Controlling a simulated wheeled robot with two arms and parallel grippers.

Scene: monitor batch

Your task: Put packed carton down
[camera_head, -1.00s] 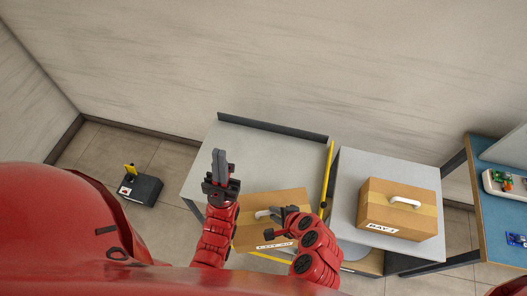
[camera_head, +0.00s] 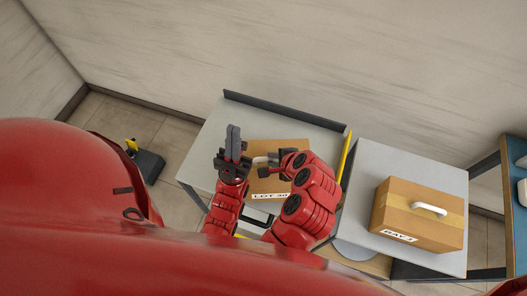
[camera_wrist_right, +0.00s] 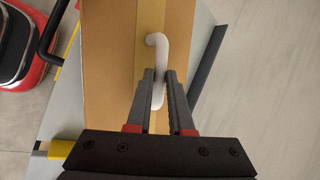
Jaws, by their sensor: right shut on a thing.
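The packed carton (camera_head: 285,151), brown with a white label reading "LOT" and a partly hidden number, is over the left grey table (camera_head: 213,130). I cannot tell whether its bottom touches the top. My right gripper (camera_head: 268,160) is shut on its white handle. The right wrist view shows the fingers (camera_wrist_right: 159,92) on either side of the handle (camera_wrist_right: 157,48), above the carton's tape band (camera_wrist_right: 149,20). My left gripper (camera_head: 233,133) is empty, fingers together and pointing up in the picture, just left of the carton. My right arm hides the carton's right part.
Another carton (camera_head: 410,215) labelled "BAY" stands on the right grey table (camera_head: 370,165). A dark rail (camera_head: 285,111) runs along the left table's back, a yellow bar (camera_head: 346,155) along its right side. A blue bench (camera_head: 516,205) is far right. A dark box (camera_head: 150,166) sits on the floor.

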